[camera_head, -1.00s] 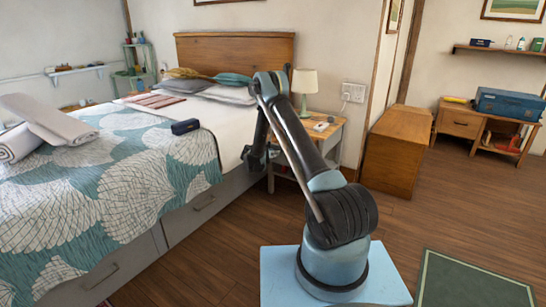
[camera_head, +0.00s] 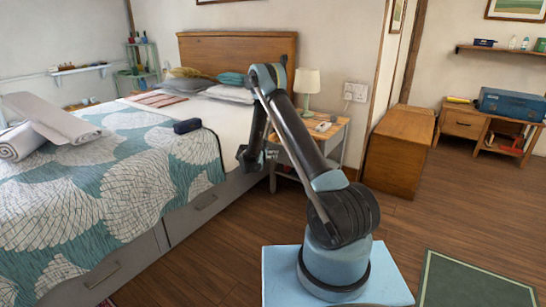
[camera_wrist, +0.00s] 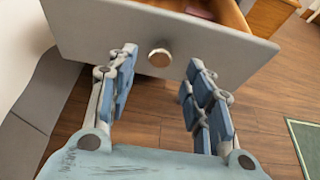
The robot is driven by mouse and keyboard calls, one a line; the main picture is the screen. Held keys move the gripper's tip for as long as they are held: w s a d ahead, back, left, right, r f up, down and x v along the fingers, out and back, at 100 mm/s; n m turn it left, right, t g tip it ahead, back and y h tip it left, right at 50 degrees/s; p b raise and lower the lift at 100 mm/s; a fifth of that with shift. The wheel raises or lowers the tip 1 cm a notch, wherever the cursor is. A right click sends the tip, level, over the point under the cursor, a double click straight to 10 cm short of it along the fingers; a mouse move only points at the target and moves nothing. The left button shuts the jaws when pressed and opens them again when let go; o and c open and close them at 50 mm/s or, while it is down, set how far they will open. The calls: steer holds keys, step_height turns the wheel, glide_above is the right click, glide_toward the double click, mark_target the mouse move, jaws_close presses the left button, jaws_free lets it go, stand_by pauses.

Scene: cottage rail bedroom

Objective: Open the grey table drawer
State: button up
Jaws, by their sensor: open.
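The grey drawer front (camera_wrist: 215,48) with a round metal knob (camera_wrist: 159,58) fills the upper part of the wrist view. The drawer stands partly out, and its wooden inside (camera_wrist: 232,14) shows behind the front. My gripper (camera_wrist: 162,78) is open, its two blue-padded fingers on either side of the knob and apart from it in the picture. In the head view my gripper (camera_head: 268,154) is beside the bedside table (camera_head: 328,129), at its bed side. My arm hides much of the table and drawer there.
The bed (camera_head: 120,170) with its grey base drawers is close on the left. A lamp (camera_head: 306,88) stands on the table's wooden top. A wooden chest (camera_head: 399,150) is to the right. Wooden floor (camera_head: 430,215) is clear at the right, with a green rug (camera_head: 475,280).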

steer(key=v, duration=0.6)
